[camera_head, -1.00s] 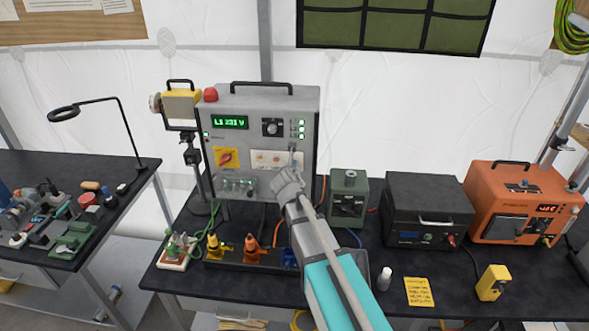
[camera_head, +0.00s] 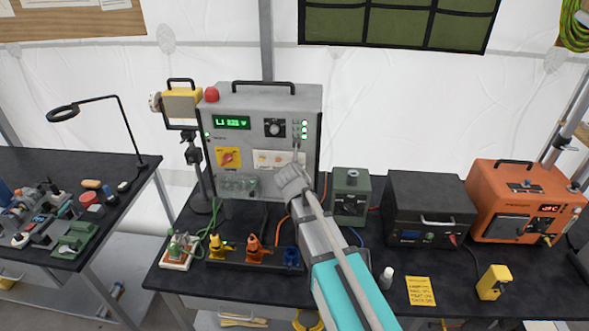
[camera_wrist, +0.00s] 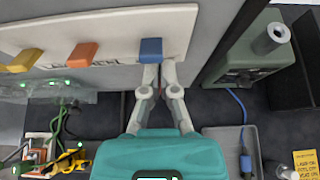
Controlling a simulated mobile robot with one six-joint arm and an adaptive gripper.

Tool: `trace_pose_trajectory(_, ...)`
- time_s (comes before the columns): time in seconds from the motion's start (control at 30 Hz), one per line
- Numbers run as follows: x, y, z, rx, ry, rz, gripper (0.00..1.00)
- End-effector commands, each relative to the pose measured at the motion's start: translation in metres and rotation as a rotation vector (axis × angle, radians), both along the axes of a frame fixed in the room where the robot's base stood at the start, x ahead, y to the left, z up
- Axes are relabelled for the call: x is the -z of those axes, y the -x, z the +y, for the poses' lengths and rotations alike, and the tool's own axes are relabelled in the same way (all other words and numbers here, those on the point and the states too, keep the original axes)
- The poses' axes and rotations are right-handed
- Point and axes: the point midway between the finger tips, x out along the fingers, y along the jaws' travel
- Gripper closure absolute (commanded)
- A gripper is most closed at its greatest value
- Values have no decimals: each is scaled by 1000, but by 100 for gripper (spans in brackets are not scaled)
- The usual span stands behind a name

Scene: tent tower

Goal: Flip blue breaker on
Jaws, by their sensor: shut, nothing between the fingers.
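The grey power cabinet (camera_head: 222,108) stands upright on the bench with a white breaker strip (camera_head: 268,158) on its front. In the wrist view the strip (camera_wrist: 115,42) carries a yellow breaker (camera_wrist: 25,61), an orange breaker (camera_wrist: 84,55) and, at its right end, the blue breaker (camera_wrist: 151,50). My gripper (camera_wrist: 161,72) is shut and empty, with its fingertips at the lower edge of the blue breaker. I cannot tell whether they touch it. In the head view my gripper (camera_head: 296,158) is at the strip's right end and hides the blue breaker.
A green box (camera_head: 351,197), a black power unit (camera_head: 428,205) and an orange unit (camera_head: 530,205) stand right of the cabinet. A grey tray (camera_wrist: 215,140) lies under my gripper's right side.

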Motion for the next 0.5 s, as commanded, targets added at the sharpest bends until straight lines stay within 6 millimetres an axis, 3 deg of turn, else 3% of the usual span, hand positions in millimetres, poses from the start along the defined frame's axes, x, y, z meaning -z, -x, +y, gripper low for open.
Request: trace_pose_trajectory(0.5, -12, 2, 7, -10, -1, 0, 100)
